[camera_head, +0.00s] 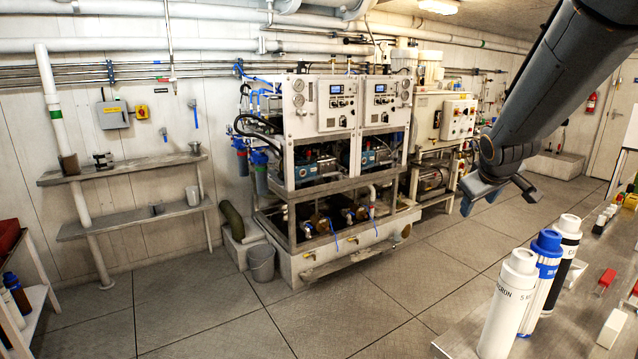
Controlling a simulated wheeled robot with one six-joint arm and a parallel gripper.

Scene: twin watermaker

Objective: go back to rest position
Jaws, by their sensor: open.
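My gripper (501,201) hangs at the right of the view, at the end of my dark grey arm that comes in from the top right. Its two fingers point down and stand apart, with nothing between them. In the picture it is above and left of the bench with the filter cartridges, and right of the watermaker frame (318,150). It appears to touch nothing.
A bench (577,330) at the lower right carries a white cartridge (507,305), a blue-topped cartridge (540,280), a black-and-white cartridge (564,255) and small red items. Wall shelves (120,170) stand left, a grey bucket (261,262) beside the watermaker. The middle floor is clear.

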